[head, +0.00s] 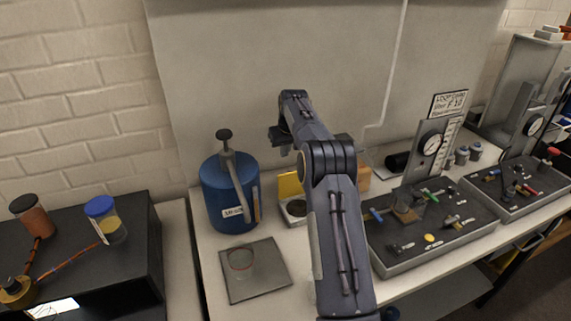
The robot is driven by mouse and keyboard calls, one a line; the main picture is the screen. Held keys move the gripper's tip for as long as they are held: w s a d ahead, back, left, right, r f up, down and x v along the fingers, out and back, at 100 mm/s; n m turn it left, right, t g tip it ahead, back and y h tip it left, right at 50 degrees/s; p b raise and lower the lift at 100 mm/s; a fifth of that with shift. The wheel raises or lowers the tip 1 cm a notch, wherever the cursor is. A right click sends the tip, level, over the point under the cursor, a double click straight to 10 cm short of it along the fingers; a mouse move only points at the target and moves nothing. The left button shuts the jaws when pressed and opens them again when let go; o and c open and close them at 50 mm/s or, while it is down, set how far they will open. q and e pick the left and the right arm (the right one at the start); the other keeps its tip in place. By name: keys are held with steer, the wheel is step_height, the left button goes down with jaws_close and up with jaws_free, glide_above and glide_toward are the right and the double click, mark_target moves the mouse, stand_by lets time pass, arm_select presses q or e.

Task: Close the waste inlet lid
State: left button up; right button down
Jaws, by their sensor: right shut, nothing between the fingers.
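A small box with a round dark opening, which looks like the waste inlet (296,209), stands on the bench just right of the blue drum. A yellow flap, which looks like its lid (289,185), stands raised at the back of the opening. My right arm reaches in from the bottom, and its gripper (279,138) is above and slightly left of the yellow flap, apart from it in the picture. The right gripper is shut and empty. My right forearm hides what is right of the inlet. My left gripper is not in view.
The blue drum (230,192) with a black-knobbed pump handle stands close left of the inlet. A clear beaker (241,262) sits on a grey mat (271,278) in front. A tray of valves (440,240) and a dial gauge (431,143) are to the right. A wall panel rises behind.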

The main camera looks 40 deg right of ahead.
mark_target(291, 182)
steer(key=shift+s+a+f+p, duration=0.1)
steer(key=shift+s+f+p, duration=0.25)
steer(key=shift+f, duration=0.4)
steer(key=shift+s+a+f+p, duration=0.15)
steer(key=shift+s+f+p, duration=0.25)
steer(key=shift+f, duration=0.4)
steer(key=shift+s+a+f+p, duration=0.1)
steer(key=shift+s+f+p, duration=0.1)
steer(key=shift+s+f, duration=0.4)
steer(key=shift+w+f, duration=0.2)
